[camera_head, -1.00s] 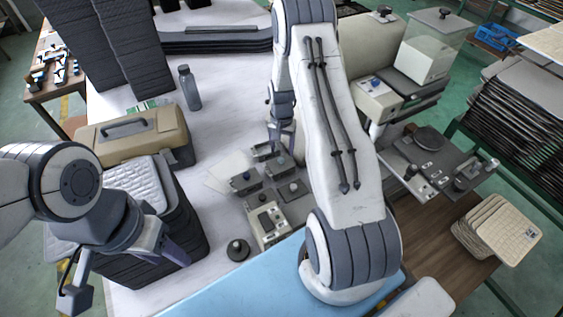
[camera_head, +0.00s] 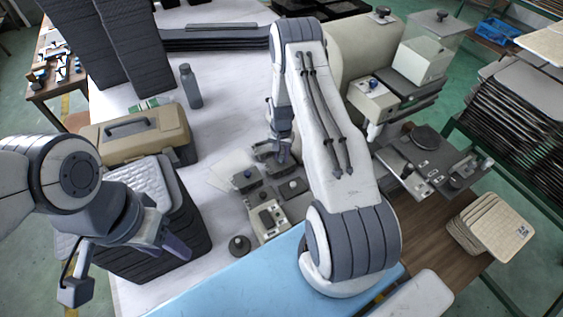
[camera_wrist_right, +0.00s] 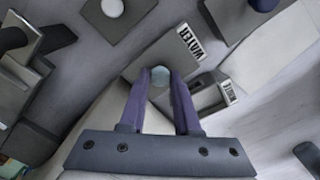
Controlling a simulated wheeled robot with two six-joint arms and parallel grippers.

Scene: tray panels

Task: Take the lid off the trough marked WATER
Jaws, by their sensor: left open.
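A grey lid (camera_wrist_right: 150,62) with a label reading WATER, upside down here, lies under my right gripper (camera_wrist_right: 160,78) in the right wrist view. Its pale round knob (camera_wrist_right: 160,75) sits between the two purple fingertips, which close on it. Beside it is a grey trough (camera_wrist_right: 207,96) with a smaller, partly hidden label. The lid looks offset from this trough; its exact height is unclear. In the head view my right gripper (camera_head: 281,152) is over the trough group. My left gripper (camera_head: 126,268) is open and empty at the lower left, beside the dark stack.
Other lidded troughs (camera_head: 292,189) and a switch box (camera_head: 268,218) stand close by. A tan toolbox (camera_head: 130,135), a grey bottle (camera_head: 190,86) and a dark padded stack (camera_head: 150,255) are to the left. White tabletop is clear near the bottle.

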